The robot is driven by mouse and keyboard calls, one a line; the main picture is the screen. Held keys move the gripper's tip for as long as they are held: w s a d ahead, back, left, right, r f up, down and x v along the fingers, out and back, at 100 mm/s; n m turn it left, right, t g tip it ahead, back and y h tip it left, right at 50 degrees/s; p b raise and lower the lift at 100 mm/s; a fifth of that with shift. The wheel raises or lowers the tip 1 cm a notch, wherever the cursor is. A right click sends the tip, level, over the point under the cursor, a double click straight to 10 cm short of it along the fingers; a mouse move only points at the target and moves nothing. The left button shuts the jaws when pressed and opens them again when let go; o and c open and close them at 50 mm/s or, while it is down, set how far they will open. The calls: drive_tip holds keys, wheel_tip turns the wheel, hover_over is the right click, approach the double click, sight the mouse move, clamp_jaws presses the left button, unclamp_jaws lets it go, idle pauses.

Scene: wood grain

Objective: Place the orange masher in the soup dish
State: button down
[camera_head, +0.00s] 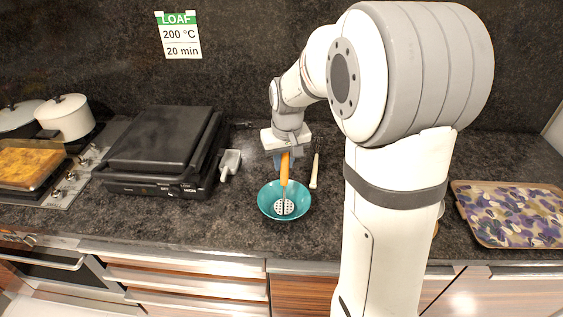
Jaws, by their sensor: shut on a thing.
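The orange masher (284,171) hangs upright with its orange handle up and its pale, holed head down. My gripper (285,153) is shut on the top of the handle. The soup dish (266,203) is a teal bowl on the dark counter below my gripper. The masher's head shows within the dish's outline. I cannot tell whether the head touches the bottom of the dish or hangs just above it.
A white scoop (230,163) lies left of the dish, beside a black grill (160,145). A pale stick-like utensil (315,171) lies to the right. A patterned tray (470,222) is at the far right. White pots (68,118) stand at the far left.

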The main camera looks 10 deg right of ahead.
drive_tip(key=shift+f, duration=0.45)
drive_tip(key=shift+f, duration=0.15)
drive_tip(key=c, duration=1.3)
unclamp_jaws()
wheel_tip(320, 180, up, 11)
drive_tip(key=s+b, duration=0.1)
drive_tip(key=s, duration=0.1)
drive_tip(key=shift+m+t, duration=0.4)
drive_tip(key=shift+t, duration=0.4)
drive_tip(key=s+f, duration=0.1)
drive_tip(key=s, duration=0.5)
drive_tip(key=s+f, duration=0.2)
drive_tip(key=s, duration=0.5)
drive_tip(key=s+f, duration=0.1)
drive_tip(key=s, duration=0.6)
drive_tip(key=shift+s+a+f, duration=0.2)
drive_tip(key=shift+a+f, duration=0.05)
